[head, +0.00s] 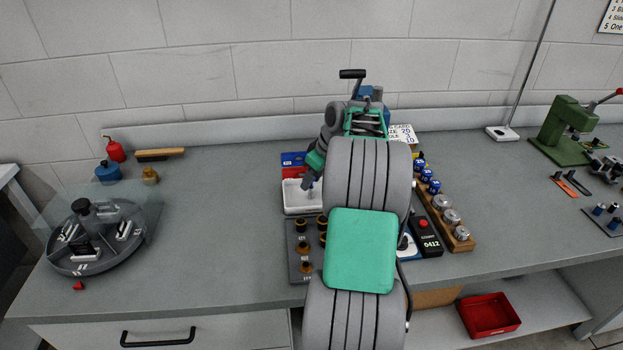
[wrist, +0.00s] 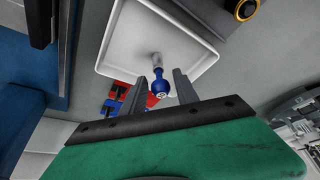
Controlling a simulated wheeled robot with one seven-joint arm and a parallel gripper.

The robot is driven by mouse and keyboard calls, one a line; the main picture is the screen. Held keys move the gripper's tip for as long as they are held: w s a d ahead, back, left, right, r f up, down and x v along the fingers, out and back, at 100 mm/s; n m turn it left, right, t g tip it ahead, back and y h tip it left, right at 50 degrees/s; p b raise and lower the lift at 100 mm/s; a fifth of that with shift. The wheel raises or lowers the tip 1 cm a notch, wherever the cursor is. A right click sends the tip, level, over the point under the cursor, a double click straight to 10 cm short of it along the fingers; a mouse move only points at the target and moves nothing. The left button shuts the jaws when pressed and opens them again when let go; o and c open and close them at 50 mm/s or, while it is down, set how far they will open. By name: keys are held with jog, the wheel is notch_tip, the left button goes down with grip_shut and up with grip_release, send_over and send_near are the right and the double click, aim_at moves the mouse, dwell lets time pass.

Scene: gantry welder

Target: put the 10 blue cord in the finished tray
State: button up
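A small blue piece (wrist: 160,88) with a grey tip sits between the two fingers of my gripper (wrist: 161,88) in the wrist view. In the head view my gripper (head: 309,184) points down over the white tray (head: 290,209). Whether the piece touches the tray floor is unclear. My arm hides part of the area right of the tray.
A blue bin (head: 292,158) and a red bin (head: 289,172) adjoin the white tray at the back. A dark plate (head: 297,277) with brass-coloured parts stands in front. A wooden rack (head: 462,245) holds blue and silver pieces at right.

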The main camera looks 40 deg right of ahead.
jog(key=shift+o, duration=1)
jog(key=a+v, duration=0.1)
jog(key=v, duration=0.7)
jog(key=a+r+m+p, duration=0.1)
jog(key=a+r+p, duration=0.1)
jog(key=a, duration=2.2)
jog(key=s+a+f, duration=0.3)
jog(key=s+a, duration=0.3)
jog(key=s, duration=0.1)
jog(key=s+a+f+m+g, duration=0.1)
jog(key=s+a+f, duration=0.1)
jog(key=s+a, duration=0.3)
jog(key=shift+s+a+f+h, duration=0.4)
jog(key=shift+s, duration=0.85)
